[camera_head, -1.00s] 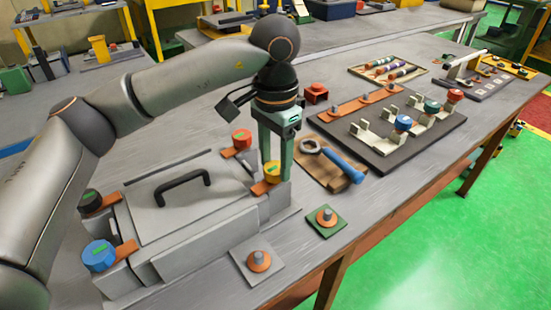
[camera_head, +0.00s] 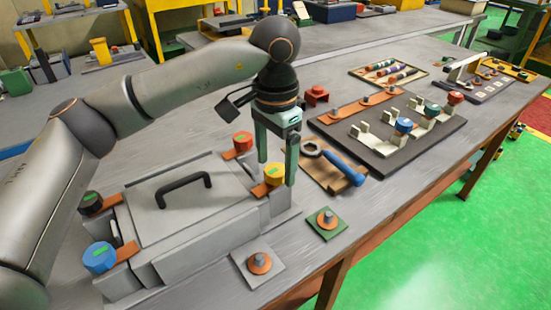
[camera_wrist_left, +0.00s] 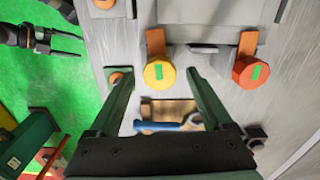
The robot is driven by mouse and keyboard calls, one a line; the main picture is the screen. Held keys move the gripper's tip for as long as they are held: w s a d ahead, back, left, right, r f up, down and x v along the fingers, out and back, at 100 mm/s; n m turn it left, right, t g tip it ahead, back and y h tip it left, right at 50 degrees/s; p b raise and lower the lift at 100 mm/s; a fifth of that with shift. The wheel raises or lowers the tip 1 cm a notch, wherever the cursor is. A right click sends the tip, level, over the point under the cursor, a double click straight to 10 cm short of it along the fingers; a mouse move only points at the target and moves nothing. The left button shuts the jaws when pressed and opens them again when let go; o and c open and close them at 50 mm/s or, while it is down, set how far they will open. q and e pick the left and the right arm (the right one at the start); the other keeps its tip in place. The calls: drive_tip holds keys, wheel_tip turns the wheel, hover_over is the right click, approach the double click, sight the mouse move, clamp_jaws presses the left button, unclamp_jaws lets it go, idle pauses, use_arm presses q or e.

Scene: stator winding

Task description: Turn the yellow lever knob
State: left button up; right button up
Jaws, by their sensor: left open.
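The yellow lever knob (camera_head: 275,175) sits on an orange lever at the right corner of a grey box (camera_head: 170,222) with a black handle. In the left wrist view the yellow knob (camera_wrist_left: 159,74) has a green mark, and its orange lever runs up the picture. My left gripper (camera_head: 277,173) points down at the knob with its green fingers apart. In the left wrist view the left gripper (camera_wrist_left: 160,75) has one finger on each side of the knob, with visible gaps. A dark two-fingered gripper, apparently my right one (camera_wrist_left: 62,40), shows at the upper left; its opening is unclear.
Red (camera_head: 242,141), black (camera_head: 91,201) and blue (camera_head: 99,257) knobs sit on the box's other corners. A blue-handled tool (camera_head: 343,166) lies on a brown board behind. Plates with studs (camera_head: 259,262) lie in front. A dark fixture board (camera_head: 385,150) stands right.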

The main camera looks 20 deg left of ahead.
sight(276, 169)
use_arm(q)
wheel_tip(276, 169, up, 12)
drive_tip(key=p, duration=0.2)
drive_tip(key=shift+r, duration=0.25)
idle(0.4)
